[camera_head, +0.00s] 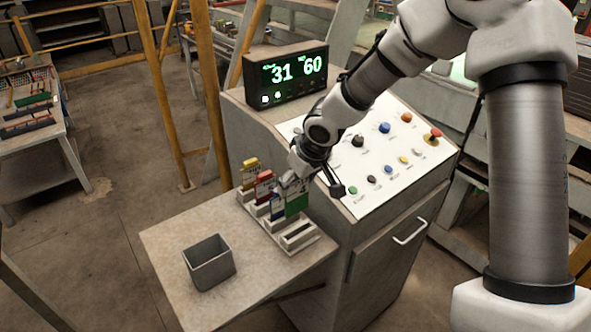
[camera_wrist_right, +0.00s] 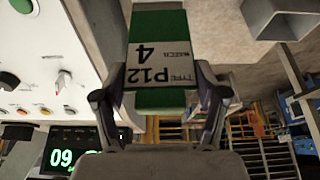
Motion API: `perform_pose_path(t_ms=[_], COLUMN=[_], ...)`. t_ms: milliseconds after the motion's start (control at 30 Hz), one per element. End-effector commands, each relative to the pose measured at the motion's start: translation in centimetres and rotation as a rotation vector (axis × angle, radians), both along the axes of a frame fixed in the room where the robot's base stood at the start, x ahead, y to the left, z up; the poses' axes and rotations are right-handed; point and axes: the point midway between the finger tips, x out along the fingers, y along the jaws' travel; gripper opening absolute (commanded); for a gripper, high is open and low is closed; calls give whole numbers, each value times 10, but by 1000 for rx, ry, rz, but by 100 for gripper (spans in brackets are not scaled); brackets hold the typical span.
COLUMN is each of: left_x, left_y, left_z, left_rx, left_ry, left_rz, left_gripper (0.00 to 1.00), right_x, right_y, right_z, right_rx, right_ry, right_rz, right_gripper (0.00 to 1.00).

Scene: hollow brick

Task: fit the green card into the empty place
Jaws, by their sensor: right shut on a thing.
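My right gripper (camera_head: 297,178) is shut on the green card (camera_head: 297,204). In the right wrist view the green card (camera_wrist_right: 160,103) sits between both fingers (camera_wrist_right: 163,92), with a white label reading P12 and 4. The card hangs roughly upright over the card rack (camera_head: 312,246), close to the blue card. The rack holds a yellow card (camera_head: 250,167), a red card (camera_head: 264,188) and a blue card (camera_head: 277,208) in a row. The empty place (camera_head: 298,234) is the dark slot at the row's near end. Whether the green card touches the rack is unclear. My left gripper is not in view.
The rack stands on a grey side shelf (camera_head: 190,235) with an open grey bin (camera_head: 209,262) to its left. A sloping button panel (camera_head: 385,150) and a display (camera_head: 286,75) reading 31 and 60 stand behind and right. The shelf's front is clear.

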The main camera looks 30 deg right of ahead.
Motion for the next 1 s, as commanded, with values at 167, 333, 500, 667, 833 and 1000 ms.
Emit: perform_pose_path(t_ms=[167, 333, 500, 667, 833, 1000], left_x=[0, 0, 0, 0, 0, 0], left_y=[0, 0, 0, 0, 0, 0], left_z=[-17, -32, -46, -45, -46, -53], left_rx=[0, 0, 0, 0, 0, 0], left_ry=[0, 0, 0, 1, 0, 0], left_rz=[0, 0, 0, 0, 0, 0], left_gripper=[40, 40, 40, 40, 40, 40], right_x=[0, 1, 1, 1, 1, -1], right_y=[-1, -1, -1, -1, -1, -1], right_z=[-18, -35, -52, -52, -53, -56], right_rx=[-1, 0, 0, -1, -1, -1], right_ry=[0, 0, 0, -1, -1, -1], right_rz=[-1, -2, -2, -3, -3, -4], right_gripper=[37, 37, 37, 37, 37, 37])
